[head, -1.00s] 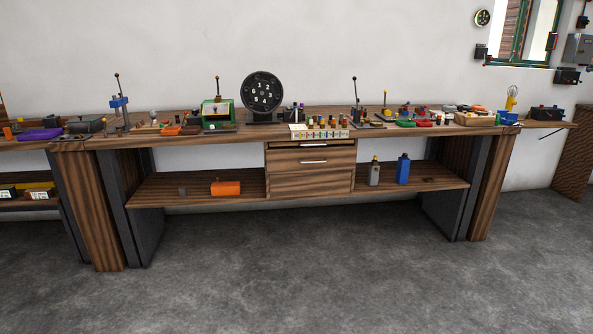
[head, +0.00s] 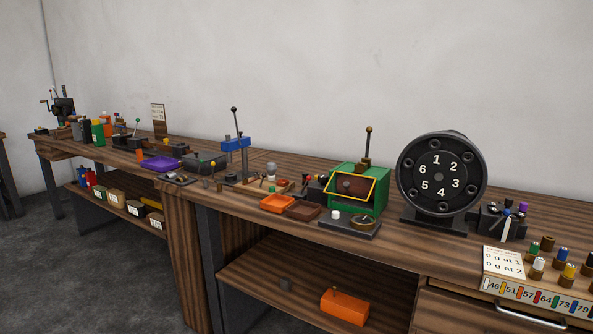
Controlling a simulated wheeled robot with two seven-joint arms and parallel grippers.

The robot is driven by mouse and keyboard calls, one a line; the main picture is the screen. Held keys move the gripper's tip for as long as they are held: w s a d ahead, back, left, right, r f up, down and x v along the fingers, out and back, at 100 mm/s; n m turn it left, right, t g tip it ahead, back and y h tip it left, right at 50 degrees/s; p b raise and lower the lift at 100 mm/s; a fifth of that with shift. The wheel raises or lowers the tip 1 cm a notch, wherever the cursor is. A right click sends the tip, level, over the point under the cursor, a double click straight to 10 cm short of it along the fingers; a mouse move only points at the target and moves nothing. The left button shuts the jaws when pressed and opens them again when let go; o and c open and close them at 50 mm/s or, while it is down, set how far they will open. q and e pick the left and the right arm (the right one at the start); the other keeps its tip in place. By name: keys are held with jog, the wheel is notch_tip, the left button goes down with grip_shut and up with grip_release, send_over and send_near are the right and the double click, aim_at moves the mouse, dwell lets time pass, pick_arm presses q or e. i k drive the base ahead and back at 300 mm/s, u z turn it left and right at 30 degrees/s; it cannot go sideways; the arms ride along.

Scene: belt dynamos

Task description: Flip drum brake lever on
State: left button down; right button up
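A large black round drum (head: 440,178) with white numbers 1 to 6 on its face stands upright on the bench. To its right is a small black block (head: 490,221) with a white lever (head: 506,222) and blue and purple knobs. Left of the drum is a green box (head: 372,196) with a yellow-framed opening and an upright lever (head: 367,147) with a brass-coloured knob. No label shows which lever is the drum brake lever, and I cannot tell its on or off position. Neither of my grippers is in view.
The wooden workbench (head: 330,160) holds orange and brown trays, a blue stand (head: 236,143) with a tall lever, and a purple tray (head: 160,163). A white card (head: 503,262) and coloured pegs are at the right. An orange block (head: 345,306) lies on the lower shelf.

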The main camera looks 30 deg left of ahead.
aim_at(309, 177)
jog(key=u, duration=0.3)
jog(key=i, duration=0.95)
jog(key=u, duration=0.2)
